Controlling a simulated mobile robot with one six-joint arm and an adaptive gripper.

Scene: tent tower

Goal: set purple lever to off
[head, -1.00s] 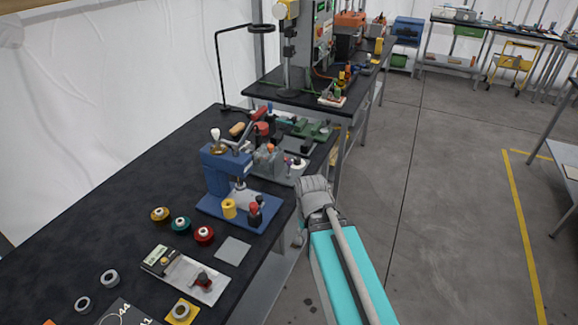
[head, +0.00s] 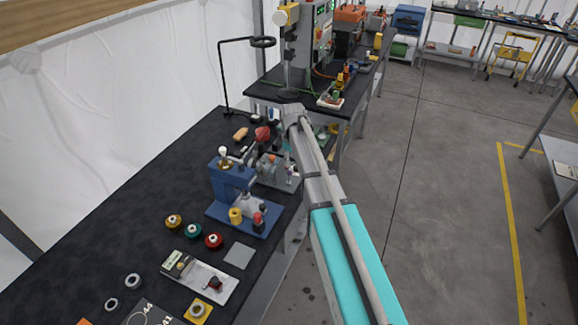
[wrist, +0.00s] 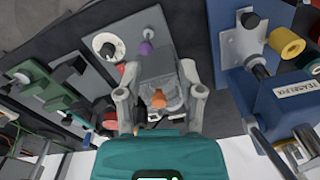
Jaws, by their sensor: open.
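An orange knob (wrist: 158,97) lies between the fingers, nearer the teal palm. I see no contact between the fingers and the purple lever. In the head view, my gripper is mostly hidden behind the arm, above the grey fixture (head: 278,176). The lever's tilt is hard to judge.
A blue press (head: 233,190) stands close beside the grey fixture; it is at the right of the wrist view. A green device (wrist: 58,90) is at the left there. Spools and small parts lie on the black bench (head: 115,200). The floor aisle at right is clear.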

